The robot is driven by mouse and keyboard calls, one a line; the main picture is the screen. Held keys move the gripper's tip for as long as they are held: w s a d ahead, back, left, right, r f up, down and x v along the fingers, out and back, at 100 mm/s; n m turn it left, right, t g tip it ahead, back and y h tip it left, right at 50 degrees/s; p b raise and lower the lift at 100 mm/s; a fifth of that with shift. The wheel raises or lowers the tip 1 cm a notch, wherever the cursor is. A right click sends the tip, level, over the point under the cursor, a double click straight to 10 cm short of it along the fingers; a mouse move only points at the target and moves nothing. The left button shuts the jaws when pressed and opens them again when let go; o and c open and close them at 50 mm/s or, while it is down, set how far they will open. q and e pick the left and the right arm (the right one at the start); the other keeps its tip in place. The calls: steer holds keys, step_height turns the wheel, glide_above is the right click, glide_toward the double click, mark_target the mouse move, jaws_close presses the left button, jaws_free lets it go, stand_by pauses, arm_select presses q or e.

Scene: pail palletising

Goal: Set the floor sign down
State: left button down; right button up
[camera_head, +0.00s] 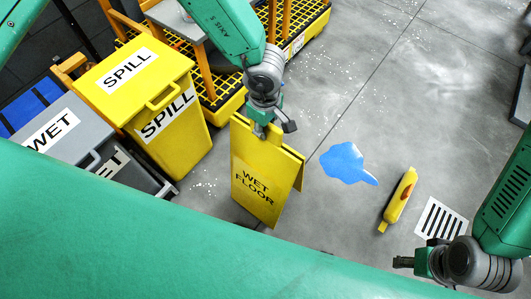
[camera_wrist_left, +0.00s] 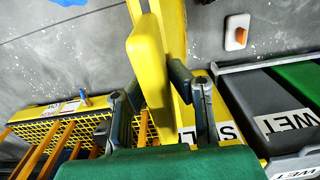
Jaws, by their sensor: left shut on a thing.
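The yellow floor sign (camera_head: 258,180), marked WET FLOOR, hangs upright below my left gripper (camera_head: 263,128) in the head view. Its two panels are slightly spread. My left gripper is shut on the sign's top edge. In the left wrist view the sign (camera_wrist_left: 147,55) runs between the two fingers (camera_wrist_left: 156,80). I cannot tell whether its lower edge touches the floor. My right gripper (camera_head: 402,262) is at the lower right, apart from the sign; its jaw opening is unclear.
A blue puddle (camera_head: 346,162) lies right of the sign. A yellow SPILL bin (camera_head: 180,117) and grey WET bin (camera_head: 62,118) stand left. A yellow grated platform (camera_head: 228,105) is behind. Upper-right floor is clear.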

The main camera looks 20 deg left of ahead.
mark_target(265, 142)
arm_select(q)
step_height(265, 142, down, 7)
steer(key=shift+b, duration=0.95)
steer(key=c, duration=1.5)
jaws_free()
step_height(265, 142, up, 12)
steer(key=p, duration=0.3)
steer(key=shift+a, duration=0.1)
